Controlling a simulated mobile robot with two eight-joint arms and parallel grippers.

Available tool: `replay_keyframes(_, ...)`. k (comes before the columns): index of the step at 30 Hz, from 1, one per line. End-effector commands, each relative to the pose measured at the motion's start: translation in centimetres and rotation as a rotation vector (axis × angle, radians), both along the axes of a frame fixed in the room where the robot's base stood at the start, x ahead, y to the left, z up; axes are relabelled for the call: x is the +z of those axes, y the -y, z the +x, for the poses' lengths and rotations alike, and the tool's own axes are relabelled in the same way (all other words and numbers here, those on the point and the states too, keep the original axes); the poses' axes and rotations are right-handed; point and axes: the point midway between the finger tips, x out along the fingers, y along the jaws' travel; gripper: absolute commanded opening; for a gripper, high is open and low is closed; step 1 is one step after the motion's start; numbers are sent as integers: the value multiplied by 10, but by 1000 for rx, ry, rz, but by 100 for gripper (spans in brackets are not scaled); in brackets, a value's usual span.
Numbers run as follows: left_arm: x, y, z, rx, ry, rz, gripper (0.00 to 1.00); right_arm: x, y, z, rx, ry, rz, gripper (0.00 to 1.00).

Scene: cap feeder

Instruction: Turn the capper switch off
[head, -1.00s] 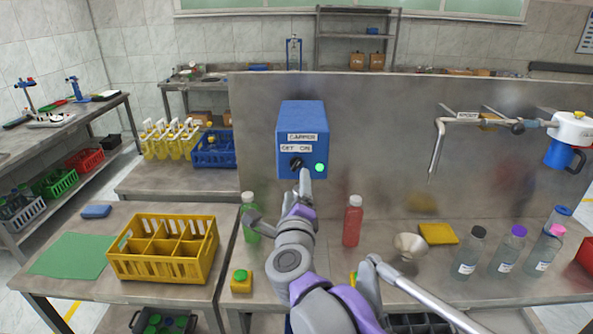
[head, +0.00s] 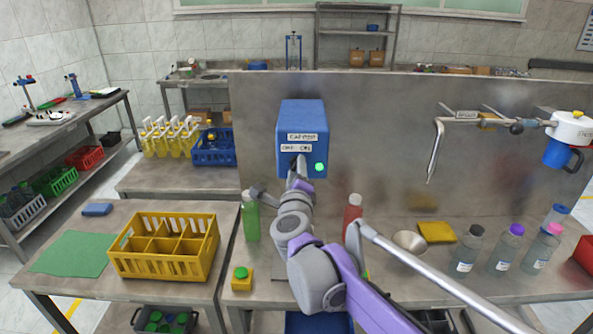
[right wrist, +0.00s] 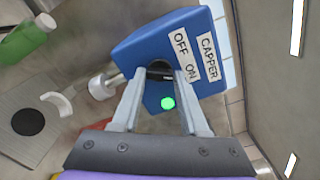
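The blue capper box (head: 302,115) is on the grey back panel, with CAPPER, OFF and ON labels and a lit green lamp (head: 319,167). Its black switch knob (right wrist: 160,70) shows in the right wrist view; my gripper mostly hides it in the head view. My right gripper (head: 299,168) is at the front of the box. In the right wrist view, its two spread fingers (right wrist: 162,77) straddle the knob, one tip at each side. I cannot tell whether the tips touch it. My left gripper is not in view.
A green bottle (head: 251,220) and a red bottle (head: 352,213) stand below the box, on either side of my right arm. A yellow crate (head: 128,262) is on the left table. Several clear bottles stand at right.

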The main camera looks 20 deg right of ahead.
Motion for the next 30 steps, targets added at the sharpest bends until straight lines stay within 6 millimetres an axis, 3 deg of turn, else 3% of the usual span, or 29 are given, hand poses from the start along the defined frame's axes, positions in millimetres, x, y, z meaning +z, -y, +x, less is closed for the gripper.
replay_keyframes(1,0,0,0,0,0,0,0,0,0,0,0,0,0,33)
replay_keyframes(6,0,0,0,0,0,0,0,0,0,0,0,0,0,2)
replay_keyframes(7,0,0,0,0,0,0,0,0,0,0,0,0,0,0)
replay_keyframes(20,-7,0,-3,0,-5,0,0,-1,0,0,-1,-19,-65,0)
replay_keyframes(30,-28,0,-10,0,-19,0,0,-2,1,-1,-1,-92,-315,0)
